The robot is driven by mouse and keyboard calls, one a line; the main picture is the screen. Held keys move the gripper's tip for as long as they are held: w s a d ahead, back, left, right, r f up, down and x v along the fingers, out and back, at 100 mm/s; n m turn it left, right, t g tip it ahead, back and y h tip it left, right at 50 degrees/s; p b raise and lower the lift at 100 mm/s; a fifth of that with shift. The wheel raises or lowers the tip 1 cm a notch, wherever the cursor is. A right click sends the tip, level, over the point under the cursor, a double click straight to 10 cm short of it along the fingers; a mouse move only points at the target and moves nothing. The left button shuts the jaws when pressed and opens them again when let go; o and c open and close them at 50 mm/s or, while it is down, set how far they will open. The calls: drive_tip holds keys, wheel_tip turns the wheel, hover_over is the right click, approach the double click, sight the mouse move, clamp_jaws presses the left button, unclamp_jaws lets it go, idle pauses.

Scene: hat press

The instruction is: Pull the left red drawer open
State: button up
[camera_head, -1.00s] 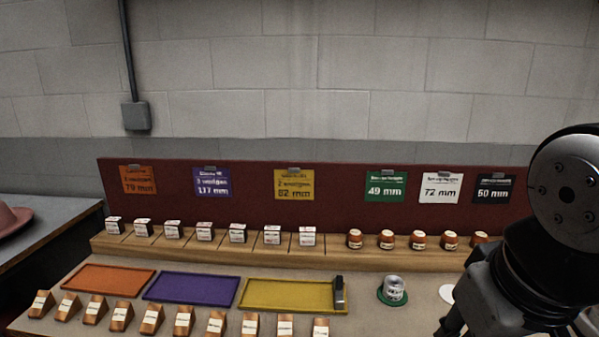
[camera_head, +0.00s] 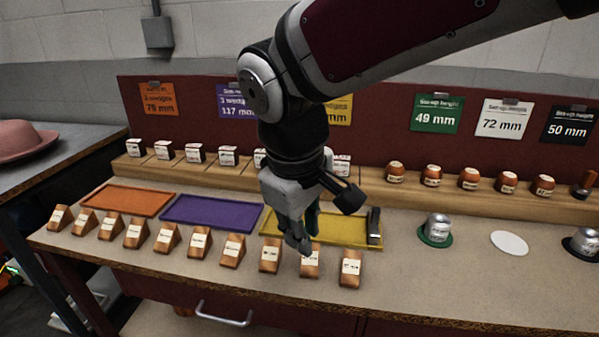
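The left red drawer (camera_head: 268,320) is under the front edge of the workbench, at the bottom of the head view. Its silver bar handle (camera_head: 222,317) shows near the lower edge of the picture. The drawer front looks flush with the bench, and its lower part is cut off. My gripper (camera_head: 303,243) points down over the bench top, above and to the right of the handle and apart from it. Its fingers overlap in this view, so their opening is unclear. I see nothing held in it.
Several wooden wedges (camera_head: 234,251) line the bench's front edge, beside and below my gripper. Orange (camera_head: 127,200), purple (camera_head: 211,212) and yellow (camera_head: 345,231) trays lie behind them. A side table with a pink hat (camera_head: 22,141) stands at left. The space before the drawer looks clear.

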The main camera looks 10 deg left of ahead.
drive_tip(key=a+f+n+b, duration=0.3)
drive_tip(key=a+f, duration=0.5)
drive_tip(key=a, duration=0.2)
drive_tip(key=n+b, duration=0.2)
drive_tip(key=n, duration=0.1)
approach(224, 319)
drive_tip(key=shift+g, duration=0.4)
drive_tip(key=f+b, duration=0.1)
drive_tip(key=f, duration=0.1)
drive_tip(key=w+f+b, duration=0.1)
drive_tip(key=f, duration=0.2)
drive_tip(key=w+f+b, duration=0.1)
drive_tip(key=f+b, duration=0.1)
drive_tip(key=shift+w+d+f, duration=0.15)
drive_tip(key=shift+d+f, duration=0.15)
clamp_jaws()
